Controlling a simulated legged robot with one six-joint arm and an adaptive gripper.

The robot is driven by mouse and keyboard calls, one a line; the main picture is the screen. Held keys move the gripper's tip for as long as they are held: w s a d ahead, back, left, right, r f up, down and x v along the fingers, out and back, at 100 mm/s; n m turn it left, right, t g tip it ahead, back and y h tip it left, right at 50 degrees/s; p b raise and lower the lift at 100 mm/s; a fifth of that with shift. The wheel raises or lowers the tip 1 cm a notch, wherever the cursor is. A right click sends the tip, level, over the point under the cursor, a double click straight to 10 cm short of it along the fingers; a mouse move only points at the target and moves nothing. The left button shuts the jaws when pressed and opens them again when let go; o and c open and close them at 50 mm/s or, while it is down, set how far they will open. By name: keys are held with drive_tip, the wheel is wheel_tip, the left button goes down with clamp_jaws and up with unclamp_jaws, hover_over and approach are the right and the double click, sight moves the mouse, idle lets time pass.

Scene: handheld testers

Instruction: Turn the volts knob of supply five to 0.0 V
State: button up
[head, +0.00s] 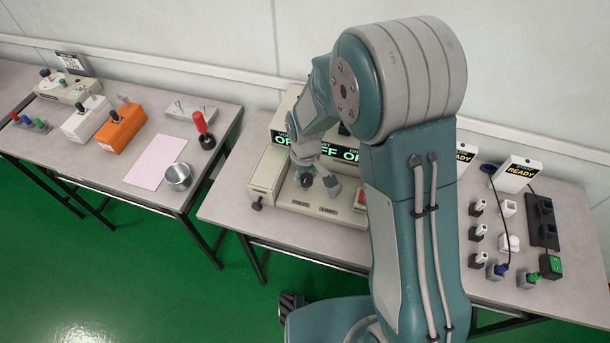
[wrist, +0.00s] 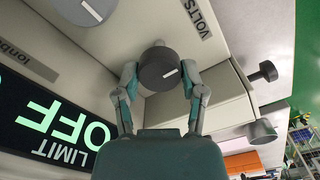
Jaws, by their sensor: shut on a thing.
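The power supply (head: 262,168) is a beige box on the middle table. Its display shows green text, with "OFF" under the limit heading in the wrist view (wrist: 58,118); the volts reading is hidden behind my arm. The volts knob (wrist: 157,66) is dark grey and round with a short white mark pointing right and slightly up in the wrist view. The VOLTS label (wrist: 197,18) is beside it. My gripper (wrist: 160,80) is shut on this knob, one finger on each side. In the head view my gripper (head: 318,180) reaches down to the sloped panel.
A lighter grey knob (wrist: 85,9) sits near the volts knob. A red switch (head: 361,199) is at the panel's right. The left table holds an orange tester (head: 121,128), a metal cup (head: 177,177) and pink paper (head: 156,160). The right side holds READY signs (head: 519,170) and several plugs.

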sight(305, 177)
drive_tip(key=shift+s+f, duration=0.15)
drive_tip(key=shift+s, duration=0.05)
drive_tip(key=o, duration=1.1)
drive_tip(key=shift+o, duration=0.2)
drive_tip(key=shift+w, duration=0.15)
drive_tip(key=shift+r, duration=0.4)
wheel_tip(305, 177, up, 11)
drive_tip(key=shift+r, duration=0.15)
